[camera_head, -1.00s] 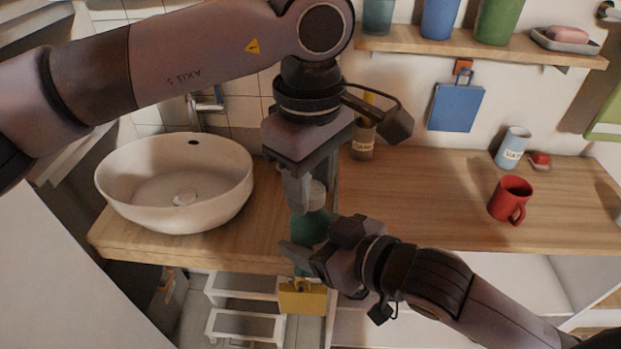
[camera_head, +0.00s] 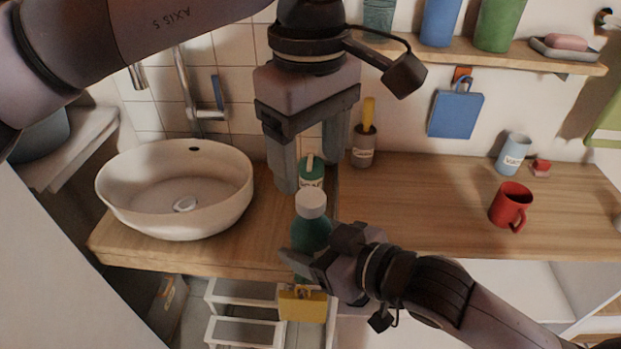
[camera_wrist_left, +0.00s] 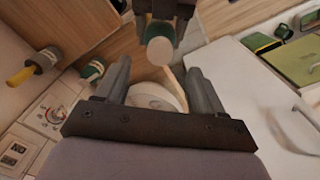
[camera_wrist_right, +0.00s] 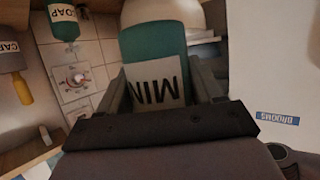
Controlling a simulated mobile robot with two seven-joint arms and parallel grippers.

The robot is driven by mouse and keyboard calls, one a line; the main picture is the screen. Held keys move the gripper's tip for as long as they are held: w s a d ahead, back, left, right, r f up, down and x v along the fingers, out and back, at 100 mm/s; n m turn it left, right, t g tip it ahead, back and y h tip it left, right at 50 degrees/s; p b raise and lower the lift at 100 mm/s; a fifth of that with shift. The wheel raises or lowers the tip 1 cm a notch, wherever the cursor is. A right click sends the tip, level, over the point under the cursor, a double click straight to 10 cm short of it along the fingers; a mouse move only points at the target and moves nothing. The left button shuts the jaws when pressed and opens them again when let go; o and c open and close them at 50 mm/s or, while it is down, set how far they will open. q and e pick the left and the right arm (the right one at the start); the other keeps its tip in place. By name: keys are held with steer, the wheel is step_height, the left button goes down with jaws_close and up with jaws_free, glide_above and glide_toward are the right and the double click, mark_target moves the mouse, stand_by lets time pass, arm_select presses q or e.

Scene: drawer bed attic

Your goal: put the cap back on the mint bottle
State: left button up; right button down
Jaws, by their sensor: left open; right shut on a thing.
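The mint bottle (camera_head: 311,236) is green and stands upright in my right gripper (camera_head: 300,262), at the front edge of the counter. Its label shows upside down in the right wrist view (camera_wrist_right: 157,88). A white cap (camera_head: 311,204) sits on top of the bottle, and it also shows in the left wrist view (camera_wrist_left: 159,50). I cannot tell how tightly it is seated. My left gripper (camera_head: 310,184) is open and empty, pointing down just above the cap and apart from it. My right gripper is shut on the bottle's body.
A green soap bottle (camera_head: 312,168) stands behind the mint bottle. A white basin (camera_head: 225,207) is at left. A labelled cup (camera_head: 364,150) with a yellow-handled item stands at the back. A red mug (camera_head: 510,204) is at right. The counter (camera_head: 430,195) between is clear.

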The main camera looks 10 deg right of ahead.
arm_select(q)
step_height(320, 180, up, 6)
steer(key=shift+r, duration=0.2)
steer(key=shift+f, duration=0.1)
stand_by(0.5)
